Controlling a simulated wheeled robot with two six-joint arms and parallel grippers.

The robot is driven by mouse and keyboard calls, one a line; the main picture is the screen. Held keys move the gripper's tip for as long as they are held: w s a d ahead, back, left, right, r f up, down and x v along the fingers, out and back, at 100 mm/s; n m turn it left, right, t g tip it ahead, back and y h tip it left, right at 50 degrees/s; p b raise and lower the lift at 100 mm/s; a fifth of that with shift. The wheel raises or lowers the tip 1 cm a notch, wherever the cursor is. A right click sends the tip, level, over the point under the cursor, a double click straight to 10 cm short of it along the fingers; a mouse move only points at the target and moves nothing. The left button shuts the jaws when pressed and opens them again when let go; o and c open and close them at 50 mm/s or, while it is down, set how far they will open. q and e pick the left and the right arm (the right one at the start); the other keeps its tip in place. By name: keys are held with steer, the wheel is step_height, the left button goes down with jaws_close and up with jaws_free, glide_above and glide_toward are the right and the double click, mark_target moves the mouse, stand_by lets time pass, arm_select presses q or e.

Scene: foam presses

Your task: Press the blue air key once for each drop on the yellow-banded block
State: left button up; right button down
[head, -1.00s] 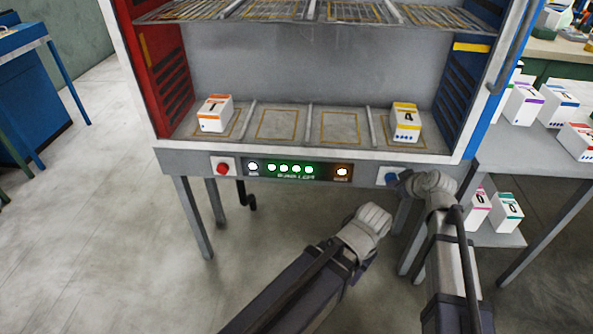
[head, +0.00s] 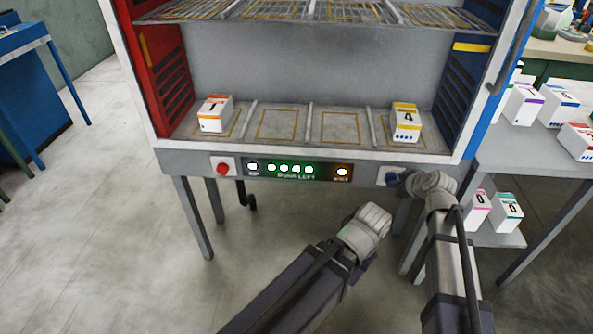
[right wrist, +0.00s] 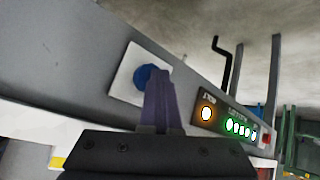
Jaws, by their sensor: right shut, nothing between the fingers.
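The yellow-banded block (head: 406,122), white with a dark symbol on top, sits in the far right bay of the cabinet floor. Small blue marks show low on its front face, too small to count surely. The blue air key (head: 391,179) is on a white plate on the front rail below it. It also shows in the right wrist view (right wrist: 148,77). My right gripper (head: 404,182) is shut and empty, its fingertips at the key's edge; I cannot tell whether they touch it. My left gripper (head: 372,219) hangs in front of the cabinet, its fingers hidden.
An orange-banded block (head: 215,113) sits in the left bay; the two middle bays are empty. A red button (head: 222,168) and a display panel (head: 295,171) with lit green lamps and an orange lamp share the rail. A side table (head: 535,150) at right holds more blocks.

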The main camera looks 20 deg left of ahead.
steer(key=shift+w, duration=0.2)
stand_by(0.5)
steer(key=shift+w+a, duration=0.1)
steer(key=shift+w, duration=0.15)
steer(key=shift+r, duration=0.1)
steer(key=shift+s, duration=0.25)
stand_by(0.4)
steer(key=s+d, duration=0.2)
steer(key=s, duration=0.4)
stand_by(1.0)
arm_select(q)
jaws_close()
